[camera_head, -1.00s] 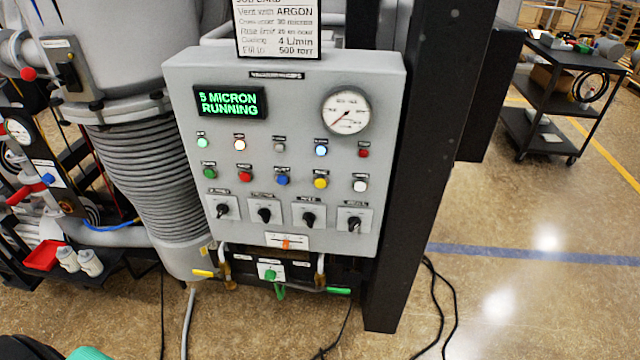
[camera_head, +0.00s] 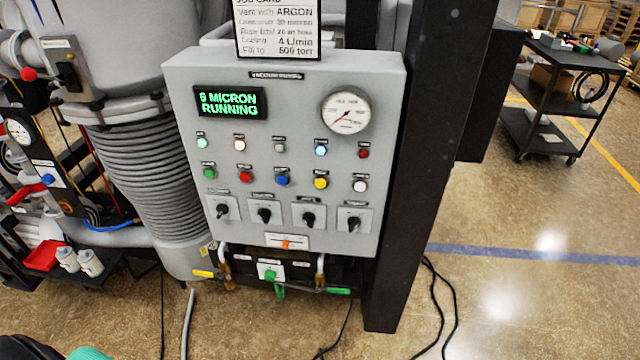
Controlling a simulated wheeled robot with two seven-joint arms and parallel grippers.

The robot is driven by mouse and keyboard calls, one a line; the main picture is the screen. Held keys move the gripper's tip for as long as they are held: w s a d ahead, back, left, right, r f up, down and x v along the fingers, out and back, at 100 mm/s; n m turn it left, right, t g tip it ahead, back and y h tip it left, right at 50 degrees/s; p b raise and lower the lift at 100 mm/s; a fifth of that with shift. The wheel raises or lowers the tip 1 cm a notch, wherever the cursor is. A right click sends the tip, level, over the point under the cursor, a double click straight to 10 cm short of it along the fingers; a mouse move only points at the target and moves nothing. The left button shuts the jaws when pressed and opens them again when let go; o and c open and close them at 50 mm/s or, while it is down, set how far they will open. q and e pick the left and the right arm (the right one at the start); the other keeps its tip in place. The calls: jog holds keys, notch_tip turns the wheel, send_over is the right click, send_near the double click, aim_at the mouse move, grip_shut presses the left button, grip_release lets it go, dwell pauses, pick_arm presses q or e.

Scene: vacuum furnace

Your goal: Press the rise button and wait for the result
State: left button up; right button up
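The grey control panel (camera_head: 290,85) faces me, upright, in the middle of the head view. Its green display (camera_head: 230,103) reads what looks like "6 MICRON RUNNING". A lower row holds a green button (camera_head: 209,173), a red button (camera_head: 246,177), a blue button (camera_head: 282,180), a yellow button (camera_head: 320,183) and a white button (camera_head: 360,186). Their labels are too small to read, so I cannot tell which is the rise button. Above them is a row of lamps, some lit. A round dial gauge (camera_head: 346,110) is at the upper right. Neither gripper is in view.
Several black knobs (camera_head: 264,215) sit below the buttons. A job card (camera_head: 277,28) stands on top. Valves with yellow and green handles (camera_head: 270,274) are underneath. A black post (camera_head: 425,150) is right of the panel, a ribbed grey pipe (camera_head: 150,170) left. A cart (camera_head: 560,100) stands far right.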

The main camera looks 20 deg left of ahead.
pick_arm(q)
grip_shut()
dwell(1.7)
